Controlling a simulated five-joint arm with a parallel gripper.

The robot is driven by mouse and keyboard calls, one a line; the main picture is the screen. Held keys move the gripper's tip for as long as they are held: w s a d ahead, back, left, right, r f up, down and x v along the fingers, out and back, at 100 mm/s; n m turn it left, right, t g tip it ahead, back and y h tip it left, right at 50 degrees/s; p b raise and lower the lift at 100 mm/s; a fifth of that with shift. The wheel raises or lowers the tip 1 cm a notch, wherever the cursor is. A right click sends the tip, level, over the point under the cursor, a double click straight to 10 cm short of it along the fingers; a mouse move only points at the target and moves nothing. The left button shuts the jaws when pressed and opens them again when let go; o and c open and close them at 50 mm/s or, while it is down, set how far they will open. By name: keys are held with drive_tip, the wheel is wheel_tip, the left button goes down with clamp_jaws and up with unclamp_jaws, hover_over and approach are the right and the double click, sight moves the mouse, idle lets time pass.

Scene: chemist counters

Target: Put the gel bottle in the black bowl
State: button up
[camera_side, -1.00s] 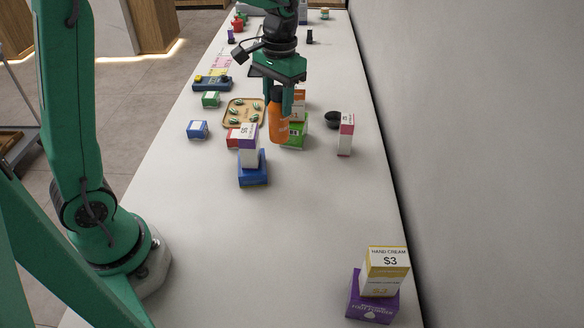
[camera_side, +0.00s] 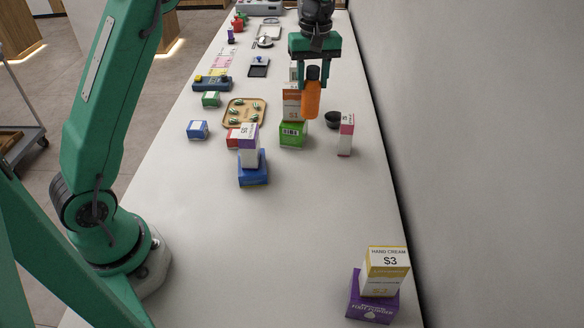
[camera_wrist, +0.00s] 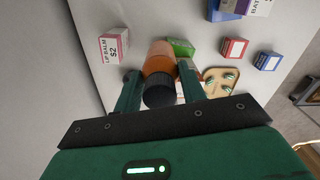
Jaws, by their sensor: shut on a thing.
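The gel bottle (camera_side: 311,98) is orange with a dark cap. My gripper (camera_side: 313,82) is shut on it and holds it above the counter, tilted slightly. The bottle (camera_wrist: 160,62) also shows between the fingers of my gripper (camera_wrist: 160,85) in the wrist view, cap toward the camera. The black bowl (camera_side: 333,119) stands on the counter, to the right of and below the bottle in the side view. In the wrist view the bowl is mostly hidden; a dark bit shows beside the left finger.
A pink and white lip balm box (camera_side: 346,134) stands just right of the bowl. An orange and white box on a green box (camera_side: 293,134) stands left of it. A wooden tray (camera_side: 227,121) lies further left. The front counter is mostly clear.

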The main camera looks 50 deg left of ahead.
drive_tip(key=w+a+f+n, duration=0.2)
drive_tip(key=w+n, duration=0.5)
drive_tip(key=n, duration=0.4)
drive_tip(key=w+a+f+n+t, duration=0.1)
drive_tip(key=w+f+n, duration=0.3)
drive_tip(key=w+n, duration=0.3)
drive_tip(key=n, duration=0.4)
drive_tip(key=shift+w+a, duration=0.15)
drive_tip(key=shift+a, duration=0.2)
drive_tip(key=shift+f, duration=0.15)
drive_tip(key=shift+f, duration=2.35)
drive_tip(key=o, duration=1.1)
drive_tip(key=shift+r, duration=0.15)
